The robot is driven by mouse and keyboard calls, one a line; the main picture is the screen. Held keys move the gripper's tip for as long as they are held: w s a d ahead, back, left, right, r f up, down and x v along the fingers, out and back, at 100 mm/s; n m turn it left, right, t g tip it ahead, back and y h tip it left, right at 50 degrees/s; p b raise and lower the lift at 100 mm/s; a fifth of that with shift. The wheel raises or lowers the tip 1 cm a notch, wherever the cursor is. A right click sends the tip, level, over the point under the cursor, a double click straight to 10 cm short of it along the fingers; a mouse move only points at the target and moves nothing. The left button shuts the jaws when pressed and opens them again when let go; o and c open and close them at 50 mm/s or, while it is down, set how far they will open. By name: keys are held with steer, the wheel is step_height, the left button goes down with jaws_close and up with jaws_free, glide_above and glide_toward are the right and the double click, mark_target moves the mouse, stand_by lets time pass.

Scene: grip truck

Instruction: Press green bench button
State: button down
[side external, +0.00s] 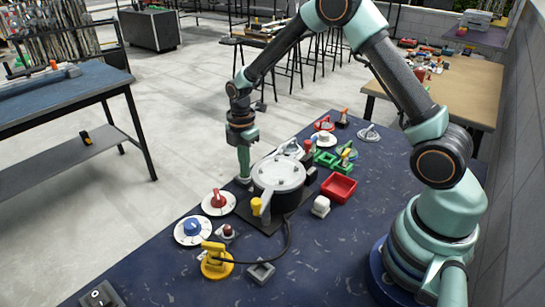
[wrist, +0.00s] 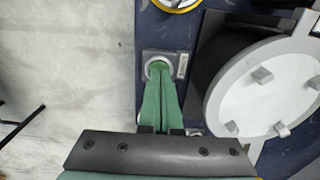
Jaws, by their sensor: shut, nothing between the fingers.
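The green bench button (wrist: 158,64) shows in the wrist view as a small green spot in a pale round ring on a grey square plate, near the bench's edge. My gripper (wrist: 164,88) is shut and empty, its green fingers pointing at the button with the tips over the ring. The fingers hide part of the button. I cannot tell whether the tips touch it or sit just above it. In the side view my gripper (side external: 244,174) points straight down at the bench's far left edge, beside the pot, and the button is mostly hidden beneath it.
A lidded grey pot (side external: 278,175) stands close right of my gripper on a dark plate. Red (side external: 219,201) and blue (side external: 192,228) knobs on white dials, a yellow lever (side external: 215,260) and a red tray (side external: 338,187) share the blue bench (side external: 330,250). Open floor lies beyond its left edge.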

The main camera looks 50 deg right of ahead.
steer(key=shift+s+f, duration=0.1)
steer(key=shift+f, duration=0.95)
steer(key=shift+r, duration=0.15)
step_height(320, 180, up, 15)
steer(key=shift+w, duration=0.4)
